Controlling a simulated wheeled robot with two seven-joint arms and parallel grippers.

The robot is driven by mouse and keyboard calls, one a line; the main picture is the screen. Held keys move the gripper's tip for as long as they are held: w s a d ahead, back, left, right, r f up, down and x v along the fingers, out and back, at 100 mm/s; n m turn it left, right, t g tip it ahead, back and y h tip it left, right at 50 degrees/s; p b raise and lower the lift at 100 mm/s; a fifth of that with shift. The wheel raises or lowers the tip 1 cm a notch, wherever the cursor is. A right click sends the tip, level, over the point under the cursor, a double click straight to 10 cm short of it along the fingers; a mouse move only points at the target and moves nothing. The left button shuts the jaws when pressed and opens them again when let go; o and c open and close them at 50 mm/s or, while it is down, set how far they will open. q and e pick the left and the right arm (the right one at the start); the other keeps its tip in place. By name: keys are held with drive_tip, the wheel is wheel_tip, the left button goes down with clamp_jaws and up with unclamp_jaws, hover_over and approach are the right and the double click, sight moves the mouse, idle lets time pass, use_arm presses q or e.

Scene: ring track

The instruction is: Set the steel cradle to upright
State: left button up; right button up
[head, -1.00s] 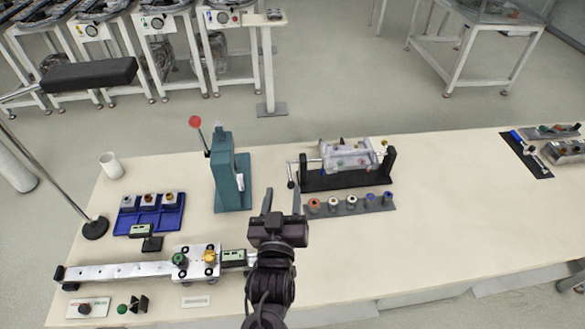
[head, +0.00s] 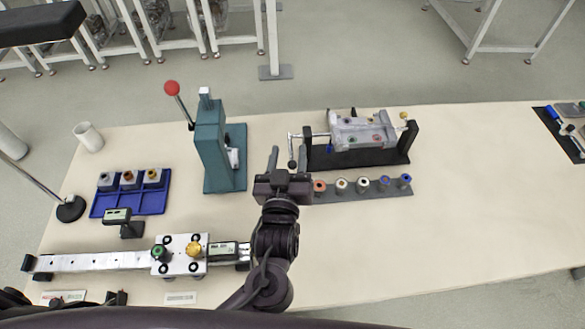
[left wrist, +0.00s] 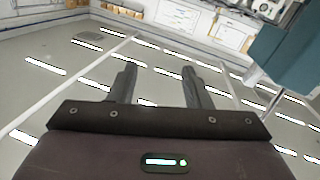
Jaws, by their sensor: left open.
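The steel cradle (head: 362,131) is a silver block hung on a shaft between two black posts, on a black base (head: 360,158) at the back of the bench in the head view. Coloured fittings show on its face; its exact tilt is hard to tell. A crank handle with a dark knob (head: 291,164) hangs down at the left end of the shaft. My left gripper (head: 288,157) is open and empty, its fingers appearing around the knob in the picture; depth between them is unclear. The left wrist view shows the open fingers (left wrist: 157,82) with nothing between. My right gripper is out of view.
A teal press (head: 212,150) with a red-knobbed lever stands left of the gripper. A grey strip with coloured bushings (head: 362,190) lies in front of the cradle. A blue tray (head: 130,203) and a rail fixture (head: 95,262) are at left.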

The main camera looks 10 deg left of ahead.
use_arm(q)
drive_tip(key=b, duration=1.3)
approach(292, 168)
drive_tip(key=w, duration=0.4)
drive_tip(key=shift+w+p, duration=0.25)
drive_tip(key=shift+p, duration=0.05)
drive_tip(key=w+p, duration=0.1)
drive_tip(key=w, duration=0.5)
drive_tip(key=shift+w+f, duration=0.1)
drive_tip(key=shift+w, duration=0.3)
drive_tip(key=shift+c, duration=0.4)
clamp_jaws()
